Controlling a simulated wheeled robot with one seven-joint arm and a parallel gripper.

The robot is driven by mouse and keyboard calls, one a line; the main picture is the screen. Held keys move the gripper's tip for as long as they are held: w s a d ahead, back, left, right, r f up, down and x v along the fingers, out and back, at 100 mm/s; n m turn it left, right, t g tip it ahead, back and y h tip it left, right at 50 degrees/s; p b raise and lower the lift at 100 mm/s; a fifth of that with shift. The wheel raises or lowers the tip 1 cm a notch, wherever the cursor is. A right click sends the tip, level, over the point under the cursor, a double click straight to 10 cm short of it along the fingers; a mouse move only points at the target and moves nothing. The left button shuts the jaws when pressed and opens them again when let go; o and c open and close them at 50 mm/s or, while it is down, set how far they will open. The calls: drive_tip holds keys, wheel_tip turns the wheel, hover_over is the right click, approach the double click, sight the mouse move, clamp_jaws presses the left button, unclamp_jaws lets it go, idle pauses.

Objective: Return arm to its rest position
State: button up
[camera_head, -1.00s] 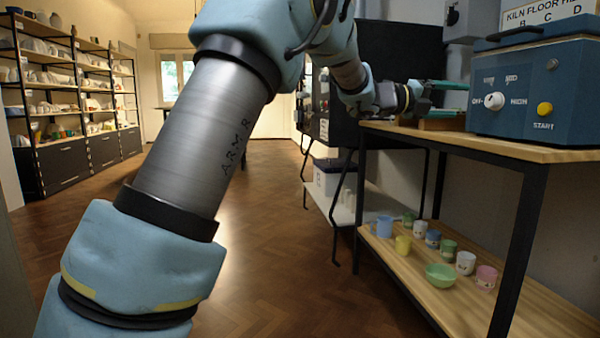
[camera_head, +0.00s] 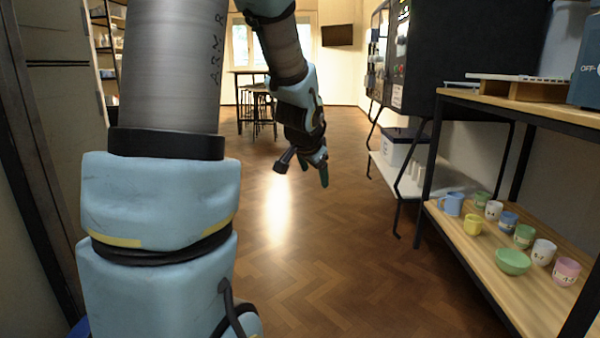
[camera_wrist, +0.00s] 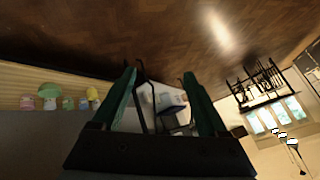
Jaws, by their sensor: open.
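My gripper (camera_head: 322,176) hangs from my bent arm over open floor in the head view, its end pointing downward. In the wrist view its two green fingers (camera_wrist: 159,75) stand apart with nothing gripped between them. The gripper is clear of the wooden workbench (camera_head: 462,98) to its right.
The bench's lower shelf (camera_head: 480,258) holds several cups and a green bowl (camera_head: 513,261). A wooden piece (camera_head: 520,90) lies on the bench top. The dark kiln (camera_head: 440,50) stands beyond. Stools (camera_head: 258,105) and a table stand far back. The middle floor is clear.

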drive_tip(key=s+a+f+n+g+y+p, duration=0.1)
drive_tip(key=s+a+f+n+g, duration=0.3)
drive_tip(key=s, duration=0.6)
drive_tip(key=s+a+f+n+g+y+p, duration=0.1)
drive_tip(key=s+a+f+n+g, duration=0.15)
drive_tip(key=s+a+n, duration=0.55)
wheel_tip(320, 180, up, 32)
drive_tip(key=s+d+m+p, duration=0.1)
drive_tip(key=m+p, duration=0.2)
drive_tip(key=p, duration=2.8)
drive_tip(key=shift+s+d+f, duration=0.15)
drive_tip(key=shift+d+f, duration=0.05)
drive_tip(key=shift+d, duration=0.2)
